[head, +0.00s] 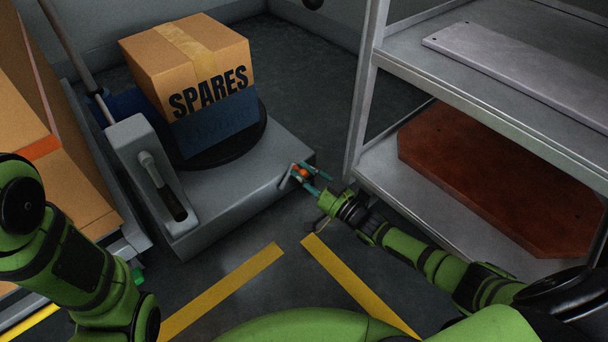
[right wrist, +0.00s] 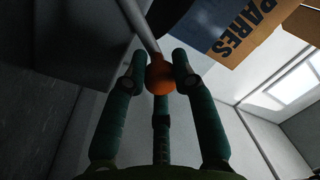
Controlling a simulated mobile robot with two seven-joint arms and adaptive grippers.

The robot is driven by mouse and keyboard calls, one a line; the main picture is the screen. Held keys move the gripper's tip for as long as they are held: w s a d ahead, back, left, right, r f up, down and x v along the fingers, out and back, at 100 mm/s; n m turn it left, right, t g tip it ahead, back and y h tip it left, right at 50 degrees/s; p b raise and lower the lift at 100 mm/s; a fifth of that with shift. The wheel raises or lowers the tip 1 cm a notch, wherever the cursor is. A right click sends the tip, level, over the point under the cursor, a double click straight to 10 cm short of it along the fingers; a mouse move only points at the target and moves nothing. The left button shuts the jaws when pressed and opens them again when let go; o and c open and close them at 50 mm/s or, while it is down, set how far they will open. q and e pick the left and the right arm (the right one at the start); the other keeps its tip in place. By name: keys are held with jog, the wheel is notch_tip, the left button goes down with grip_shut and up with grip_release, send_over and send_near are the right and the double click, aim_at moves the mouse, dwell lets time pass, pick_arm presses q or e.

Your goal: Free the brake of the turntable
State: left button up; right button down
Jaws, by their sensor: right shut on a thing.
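The turntable is a black round plate (head: 256,137) on a grey box-shaped base (head: 245,183). The brake has a small orange ball knob (head: 303,174) on a thin grey lever at the base's right front corner. My right gripper (head: 308,173) has its teal fingers shut on this knob. In the right wrist view the orange knob (right wrist: 160,74) sits between the fingertips, and its grey rod (right wrist: 146,28) runs up and away to the left. My left arm shows at the left edge of the head view, but its gripper is not in view.
A cardboard box marked SPARES (head: 190,66) stands on the turntable. A grey housing with a lever (head: 148,172) is at the base's left. Metal shelves (head: 366,95) with a reddish-brown board (head: 490,185) stand close on the right. Yellow floor stripes (head: 350,280) lie in front on open floor.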

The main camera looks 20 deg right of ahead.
jog(key=shift+r, duration=0.1)
jog(key=c, duration=1)
grip_release()
jog(key=shift+v, duration=3.75)
